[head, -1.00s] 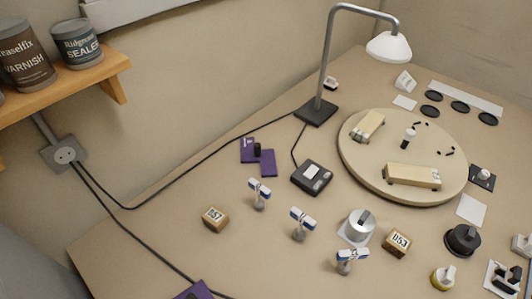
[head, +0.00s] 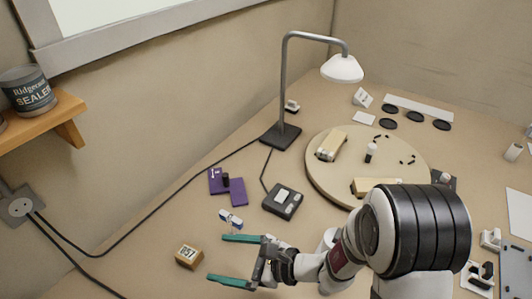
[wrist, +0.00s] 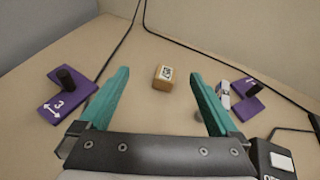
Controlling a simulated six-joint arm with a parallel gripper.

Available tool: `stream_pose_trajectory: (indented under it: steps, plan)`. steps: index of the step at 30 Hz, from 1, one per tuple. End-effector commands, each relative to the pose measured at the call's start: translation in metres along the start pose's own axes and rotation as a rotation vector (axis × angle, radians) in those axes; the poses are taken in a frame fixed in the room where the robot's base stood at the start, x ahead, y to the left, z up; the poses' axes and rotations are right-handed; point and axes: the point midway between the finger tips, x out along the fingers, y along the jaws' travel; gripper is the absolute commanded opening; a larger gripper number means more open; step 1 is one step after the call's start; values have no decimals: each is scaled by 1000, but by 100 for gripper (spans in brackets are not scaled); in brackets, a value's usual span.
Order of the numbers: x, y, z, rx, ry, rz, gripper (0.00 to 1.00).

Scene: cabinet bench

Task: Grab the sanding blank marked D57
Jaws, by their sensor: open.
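The sanding blank marked D57 (head: 189,256) is a small wooden block with a white label, lying on the bench left of my gripper. In the wrist view the same blank (wrist: 162,78) appears beyond my fingertips, centred in the gap between them. My gripper (head: 217,259) has two teal fingers spread wide apart with nothing between them. Its fingertips point left toward the blank and do not touch it. The other blank, marked D53 a moment ago, is hidden behind my arm now.
A blue-and-white clip on a stand (head: 231,218) is close to the upper finger. Purple plates (head: 236,195), a black box (head: 282,201) and the lamp base (head: 281,135) stand farther back. A dark cable (head: 110,250) runs left of the blank. Bench around the blank is clear.

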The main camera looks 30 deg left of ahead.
Motion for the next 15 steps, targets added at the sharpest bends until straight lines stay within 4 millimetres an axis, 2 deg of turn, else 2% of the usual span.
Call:
stream_pose_trajectory:
  steps: [1, 3, 6, 8, 15]
  plan:
    - [19, 0, -21, 68, 8, -30, 98]
    - [36, -3, -45, 135, 25, -80, 98]
    - [50, -5, -62, 176, 41, -116, 98]
    - [61, -6, -65, 180, 43, -121, 98]
    - [128, -14, -67, 179, 41, -121, 98]
